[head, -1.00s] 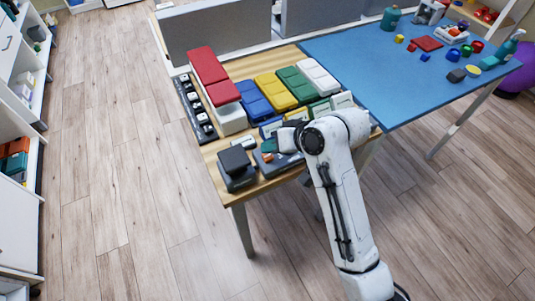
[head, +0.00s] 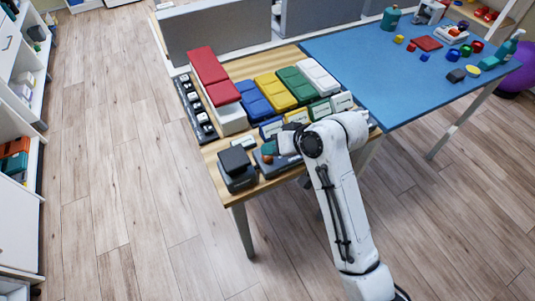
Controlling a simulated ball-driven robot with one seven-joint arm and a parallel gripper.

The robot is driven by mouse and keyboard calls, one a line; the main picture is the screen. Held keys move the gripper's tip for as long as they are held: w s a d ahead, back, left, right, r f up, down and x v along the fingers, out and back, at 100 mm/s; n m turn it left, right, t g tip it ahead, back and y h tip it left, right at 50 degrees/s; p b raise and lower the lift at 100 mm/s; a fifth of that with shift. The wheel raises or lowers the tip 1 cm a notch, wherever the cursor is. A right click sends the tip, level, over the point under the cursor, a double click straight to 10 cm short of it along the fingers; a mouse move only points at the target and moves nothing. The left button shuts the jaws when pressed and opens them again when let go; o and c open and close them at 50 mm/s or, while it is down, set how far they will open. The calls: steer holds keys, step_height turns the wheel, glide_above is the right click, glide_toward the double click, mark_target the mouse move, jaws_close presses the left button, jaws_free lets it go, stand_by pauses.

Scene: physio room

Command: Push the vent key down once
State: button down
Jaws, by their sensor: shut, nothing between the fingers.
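My gripper (head: 269,150) is shut and low over a dark grey panel (head: 287,161) at the front of the wooden table. My white arm reaches in from the lower right and covers much of the panel. A small orange part (head: 267,158) shows right by the fingertips; whether they touch it I cannot tell. A dark box with a raised black top (head: 238,172) stands just left of the gripper. I cannot read any label, so which piece is the vent key is not clear.
Red (head: 207,65), blue (head: 255,100), yellow (head: 275,91) and green (head: 300,86) blocks stand behind on the wooden table (head: 213,150). A black strip with white pieces (head: 197,112) lies along its left edge. A blue table (head: 365,70) holding small objects adjoins at right.

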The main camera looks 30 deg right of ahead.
mark_target(271, 157)
steer(key=shift+f, duration=0.55)
stand_by(0.7)
steer(key=shift+r, duration=0.15)
steer(key=shift+r+p, duration=0.85)
steer(key=shift+p, duration=0.2)
step_height(271, 157, up, 5)
steer(key=p, duration=0.5)
steer(key=shift+p, duration=0.3)
stand_by(2.5)
